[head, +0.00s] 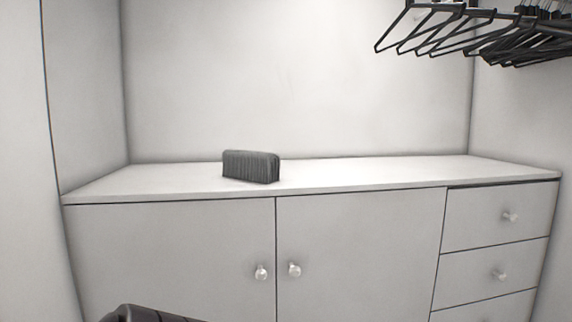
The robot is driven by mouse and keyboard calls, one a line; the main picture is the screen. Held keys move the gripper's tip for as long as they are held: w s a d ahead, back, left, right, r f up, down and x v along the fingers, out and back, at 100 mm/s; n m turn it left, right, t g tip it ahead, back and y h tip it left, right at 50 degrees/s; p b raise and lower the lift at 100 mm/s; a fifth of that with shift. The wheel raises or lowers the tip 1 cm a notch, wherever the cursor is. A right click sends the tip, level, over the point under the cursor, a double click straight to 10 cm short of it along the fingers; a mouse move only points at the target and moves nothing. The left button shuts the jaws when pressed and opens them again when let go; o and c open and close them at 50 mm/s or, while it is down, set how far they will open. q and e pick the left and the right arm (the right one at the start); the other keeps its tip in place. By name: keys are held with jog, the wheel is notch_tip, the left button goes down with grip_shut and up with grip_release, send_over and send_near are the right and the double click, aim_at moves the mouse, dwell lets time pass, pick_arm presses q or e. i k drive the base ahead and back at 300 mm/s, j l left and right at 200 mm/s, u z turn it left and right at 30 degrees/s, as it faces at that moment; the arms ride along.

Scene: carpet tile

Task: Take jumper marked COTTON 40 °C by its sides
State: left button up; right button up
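A dark grey ribbed, block-shaped item (250,167) stands on the white cabinet top, left of the middle; it may be a folded knitted garment, but I cannot tell. No marking or label reading COTTON 40 °C is legible on it. A dark part of my own body shows at the bottom edge, left of the middle, below and well apart from the grey item. Neither gripper's fingers show in the head view.
The white cabinet top (390,170) is otherwise bare. Two doors with round knobs (262,272) and several drawers (497,218) are shut below it. Dark hangers (440,30) hang at the upper right. White walls close in the left, back and right.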

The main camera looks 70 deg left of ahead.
aim_at(255, 166)
jog(key=i+u, duration=0.3)
jog(key=i, duration=0.15)
jog(key=i+l+u, duration=0.3)
jog(key=i, duration=0.15)
jog(key=u, duration=3.25)
